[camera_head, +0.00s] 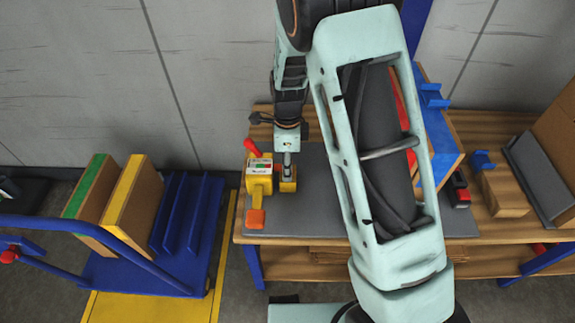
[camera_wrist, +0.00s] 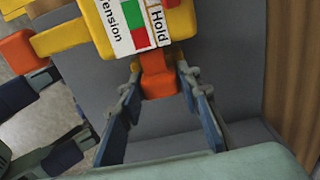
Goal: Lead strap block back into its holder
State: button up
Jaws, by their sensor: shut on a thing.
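A yellow device (camera_head: 259,182) with a red handle stands at the left end of the grey mat. Its "Tension" and "Hold" label (camera_wrist: 133,20) shows in the wrist view. An orange block (camera_wrist: 158,80) sits against its lower side there; I take it as the strap block. My gripper (camera_wrist: 160,75) has one finger on each side of this block and is shut on it. In the head view my gripper (camera_head: 288,168) points down at the device's right side, over a small yellow part (camera_head: 288,186). The holder cannot be told apart from the device.
The wooden table (camera_head: 480,222) carries the grey mat (camera_head: 320,222). My arm hides much of its middle. A blue cart (camera_head: 140,275) with panels stands left.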

jog(key=o, duration=1)
notch_tip(320, 180, up, 12)
